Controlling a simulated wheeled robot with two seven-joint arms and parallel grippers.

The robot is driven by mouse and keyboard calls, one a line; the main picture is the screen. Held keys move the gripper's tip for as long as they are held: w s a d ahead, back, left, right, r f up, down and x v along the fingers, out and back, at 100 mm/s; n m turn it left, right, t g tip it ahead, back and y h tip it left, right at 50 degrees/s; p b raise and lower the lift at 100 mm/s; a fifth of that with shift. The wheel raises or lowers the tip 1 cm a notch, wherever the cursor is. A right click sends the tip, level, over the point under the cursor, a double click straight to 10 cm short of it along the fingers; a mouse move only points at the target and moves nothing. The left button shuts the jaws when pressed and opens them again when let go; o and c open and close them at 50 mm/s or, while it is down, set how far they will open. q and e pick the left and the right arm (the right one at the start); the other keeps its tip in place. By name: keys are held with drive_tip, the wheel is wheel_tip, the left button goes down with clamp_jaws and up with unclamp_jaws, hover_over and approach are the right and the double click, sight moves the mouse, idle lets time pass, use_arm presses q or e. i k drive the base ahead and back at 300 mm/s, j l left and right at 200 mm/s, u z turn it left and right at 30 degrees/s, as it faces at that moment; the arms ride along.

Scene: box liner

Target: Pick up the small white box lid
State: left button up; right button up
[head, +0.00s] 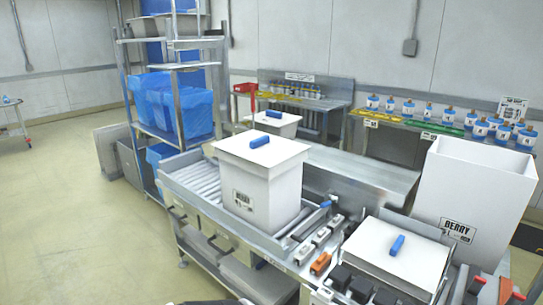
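Three white lids with blue handles are in view. The front right lid (385,262) lies flat, level or slightly tilted, in front of a tall open white box (478,185) marked with a black-lettered label. Another lid (262,148) sits on a closed white box (262,197) on the roller conveyor. A third, farther lid (272,121) sits on a box behind it. What supports the front right lid is mostly hidden. Neither of my grippers shows clearly in the head view.
A metal rack with blue bins (180,110) stands at back left. Bottles (480,128) line the back right shelf. The left floor (70,220) is clear.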

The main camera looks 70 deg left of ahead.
sight(267, 156)
drive_tip(key=u, duration=2.35)
